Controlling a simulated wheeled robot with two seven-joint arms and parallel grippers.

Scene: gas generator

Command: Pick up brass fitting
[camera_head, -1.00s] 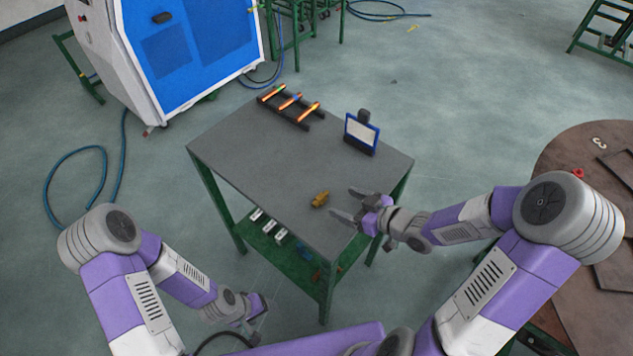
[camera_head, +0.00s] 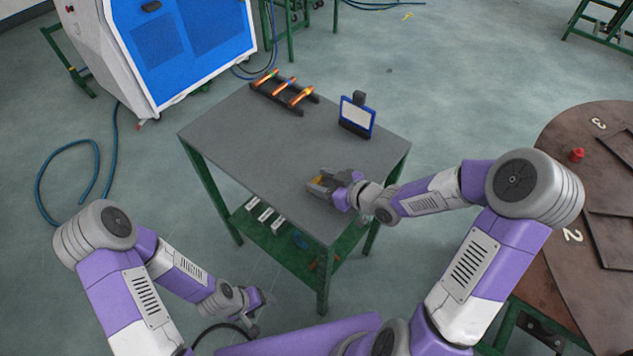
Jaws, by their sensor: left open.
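The brass fitting (camera_head: 319,180) lies on the grey top of the table (camera_head: 235,135), right of the middle and near the front edge. Only a small yellowish part of it shows between the fingers of my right gripper (camera_head: 318,184). The fingers are around the fitting, low over the tabletop. I cannot tell whether they press on it. My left gripper (camera_head: 264,303) is open and empty, low in front of the table and away from the fitting.
A black rack with several coloured rods (camera_head: 286,92) stands at the table's back left. A blue-framed tablet on a stand (camera_head: 356,116) is at the back right. A lower green shelf holds several white pieces (camera_head: 264,214). A round brown table (camera_head: 560,150) stands at the right.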

